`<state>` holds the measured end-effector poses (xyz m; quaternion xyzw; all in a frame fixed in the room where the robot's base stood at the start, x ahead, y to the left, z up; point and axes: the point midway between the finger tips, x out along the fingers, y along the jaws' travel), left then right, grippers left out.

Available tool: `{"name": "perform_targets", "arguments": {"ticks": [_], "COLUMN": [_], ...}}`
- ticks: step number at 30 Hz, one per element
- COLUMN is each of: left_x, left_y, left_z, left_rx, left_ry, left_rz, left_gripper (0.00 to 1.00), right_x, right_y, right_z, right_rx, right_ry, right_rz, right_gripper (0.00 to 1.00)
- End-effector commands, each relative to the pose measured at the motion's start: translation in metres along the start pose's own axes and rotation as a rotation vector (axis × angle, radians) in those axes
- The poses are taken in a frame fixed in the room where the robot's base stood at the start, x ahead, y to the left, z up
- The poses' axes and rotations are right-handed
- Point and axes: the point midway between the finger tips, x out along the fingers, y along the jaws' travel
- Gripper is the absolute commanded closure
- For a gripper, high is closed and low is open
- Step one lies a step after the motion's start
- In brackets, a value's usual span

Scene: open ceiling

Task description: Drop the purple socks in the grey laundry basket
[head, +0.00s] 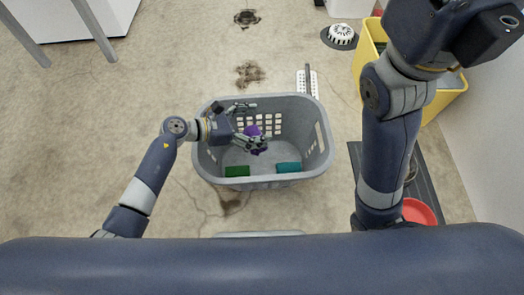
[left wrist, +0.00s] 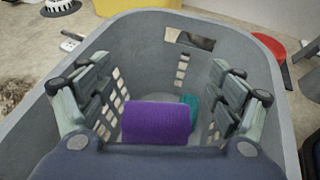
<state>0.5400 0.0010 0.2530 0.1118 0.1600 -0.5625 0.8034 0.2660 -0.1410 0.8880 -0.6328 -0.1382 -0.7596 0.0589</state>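The grey laundry basket (head: 314,160) stands on the floor in the middle of the head view, and its rim fills much of the left wrist view (left wrist: 232,40). My left gripper (head: 257,127) is over the basket with its fingers spread wide. The purple socks (head: 253,131) show as a rolled bundle between and below the fingers, partly hidden by one finger. In the left wrist view the purple socks (left wrist: 158,124) lie beyond the palm, apart from both fingers. Whether they rest on the basket floor I cannot tell. My right gripper's fingers are out of view.
A green item (head: 237,171) and a teal item (head: 288,167) lie in the basket. A yellow bin (head: 374,38), a white brush (head: 341,34) and a red bowl (head: 419,211) are to the right. The floor left of the basket is mostly clear.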

Motion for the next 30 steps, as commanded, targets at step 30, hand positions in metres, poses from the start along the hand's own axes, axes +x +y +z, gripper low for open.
{"name": "perform_targets", "arguments": {"ticks": [30], "left_x": [-0.103], "left_y": [0.0], "left_z": [-0.002], "left_rx": [0.0], "left_ry": [0.003], "left_rz": [0.0], "left_gripper": [0.07], "right_x": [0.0], "right_y": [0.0], "right_z": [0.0], "right_rx": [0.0], "right_ry": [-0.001], "right_rz": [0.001], "right_gripper": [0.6]}}
